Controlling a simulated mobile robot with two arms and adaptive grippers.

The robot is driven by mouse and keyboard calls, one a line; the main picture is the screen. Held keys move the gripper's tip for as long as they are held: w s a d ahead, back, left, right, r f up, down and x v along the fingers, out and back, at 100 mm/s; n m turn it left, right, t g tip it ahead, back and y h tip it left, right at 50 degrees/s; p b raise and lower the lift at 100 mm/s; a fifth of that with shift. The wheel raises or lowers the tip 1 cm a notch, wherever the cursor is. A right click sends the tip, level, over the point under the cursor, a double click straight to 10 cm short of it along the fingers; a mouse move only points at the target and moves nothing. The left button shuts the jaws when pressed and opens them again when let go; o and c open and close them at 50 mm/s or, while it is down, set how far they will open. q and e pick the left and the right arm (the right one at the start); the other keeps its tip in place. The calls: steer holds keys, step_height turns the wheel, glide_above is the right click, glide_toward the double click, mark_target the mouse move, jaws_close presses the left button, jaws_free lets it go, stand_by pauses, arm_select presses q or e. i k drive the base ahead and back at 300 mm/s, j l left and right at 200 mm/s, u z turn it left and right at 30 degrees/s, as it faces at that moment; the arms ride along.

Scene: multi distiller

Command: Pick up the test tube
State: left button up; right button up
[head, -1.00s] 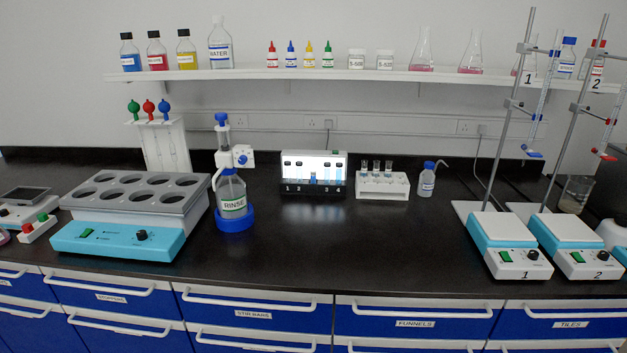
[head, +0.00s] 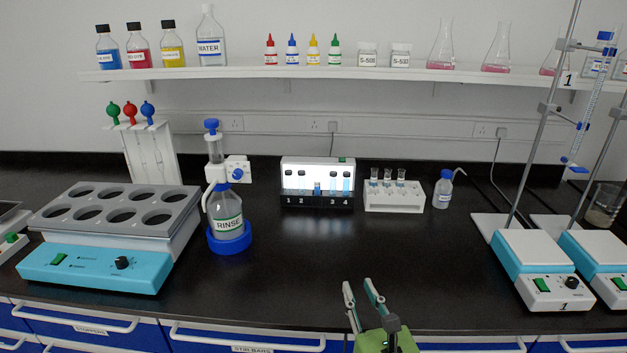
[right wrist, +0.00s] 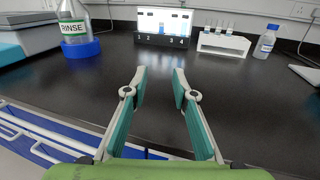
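Several test tubes are in view, and I cannot tell which one the task means. Three clear test tubes (head: 388,174) stand upright in a white rack (head: 395,199) at the back of the bench; this rack also shows in the right wrist view (right wrist: 224,44). A lit box (head: 317,168) left of it has slots numbered 1 to 4, with narrow tubes holding bluish liquid (head: 346,181) at the right slots. My right gripper (head: 358,284) is open and empty near the bench's front edge, well short of both holders; its spread fingers show in the right wrist view (right wrist: 160,72). My left gripper is not in view.
A RINSE bottle (head: 227,207) in a blue base and a block with round wells (head: 118,222) stand left. A small wash bottle (head: 443,190) stands right of the rack, hotplates (head: 537,256) farther right. The black bench (head: 300,255) before the lit box is clear.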

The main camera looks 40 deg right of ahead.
mark_target(316, 175)
steer(key=i+l, duration=0.3)
steer(key=i, duration=0.15)
steer(key=i+l, duration=0.35)
steer(key=i, duration=0.1)
